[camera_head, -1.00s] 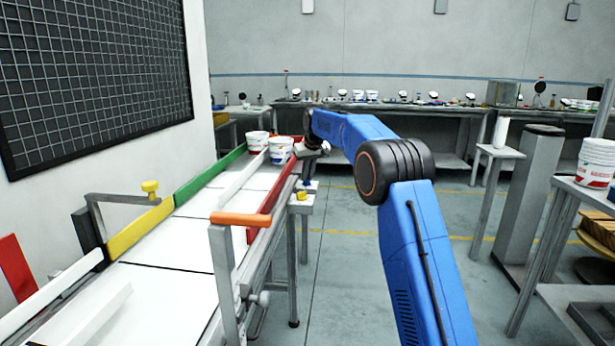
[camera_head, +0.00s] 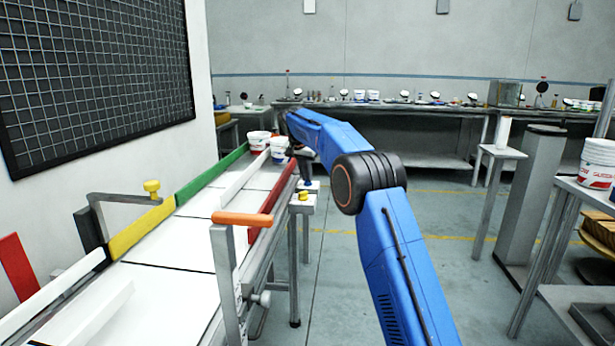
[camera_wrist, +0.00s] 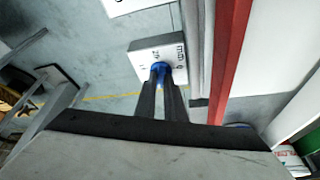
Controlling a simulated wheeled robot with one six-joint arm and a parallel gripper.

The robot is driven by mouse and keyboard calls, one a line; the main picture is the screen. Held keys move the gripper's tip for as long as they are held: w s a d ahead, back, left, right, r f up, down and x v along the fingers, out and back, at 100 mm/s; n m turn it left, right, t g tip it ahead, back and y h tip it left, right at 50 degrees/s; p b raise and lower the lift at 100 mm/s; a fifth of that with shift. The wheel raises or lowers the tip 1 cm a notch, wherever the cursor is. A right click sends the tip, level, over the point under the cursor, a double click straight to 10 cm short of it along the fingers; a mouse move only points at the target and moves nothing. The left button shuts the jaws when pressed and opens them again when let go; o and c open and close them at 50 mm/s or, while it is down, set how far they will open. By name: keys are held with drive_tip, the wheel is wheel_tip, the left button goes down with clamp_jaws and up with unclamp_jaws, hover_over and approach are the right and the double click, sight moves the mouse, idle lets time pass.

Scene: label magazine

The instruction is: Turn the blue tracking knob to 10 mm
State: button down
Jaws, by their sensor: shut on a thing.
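The blue tracking knob (camera_wrist: 159,68) sits on a small white dial plate (camera_wrist: 175,51) in the wrist view. My gripper (camera_wrist: 159,80) is shut on the knob, one dark finger on each side. The plate bears dark marks, seemingly "mm" and digits, too small and turned to read surely. The knob's pointer is hidden or too small to see. In the head view the knob (camera_head: 308,182) is a small blue spot beside the conveyor's red rail, with my gripper (camera_head: 306,172) above it, partly hidden by my arm.
The red rail (camera_head: 272,212) runs close beside the dial. Two white buckets (camera_head: 278,146) stand at the conveyor's far end. An orange-handled bracket (camera_head: 241,218) stands nearer.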

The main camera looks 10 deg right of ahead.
drive_tip(key=shift+w+a+m+g+h, duration=0.1)
drive_tip(key=shift+m+g+h, duration=0.2)
drive_tip(key=shift+m, duration=0.65)
drive_tip(key=shift+a+m+g+h, duration=0.15)
drive_tip(key=shift+m+g, duration=0.25)
drive_tip(key=shift+m, duration=0.55)
drive_tip(key=shift+d, duration=0.1)
drive_tip(key=c, duration=1.8)
unclamp_jaws()
drive_tip(key=shift+c, duration=0.2)
drive_tip(key=shift+r, duration=0.15)
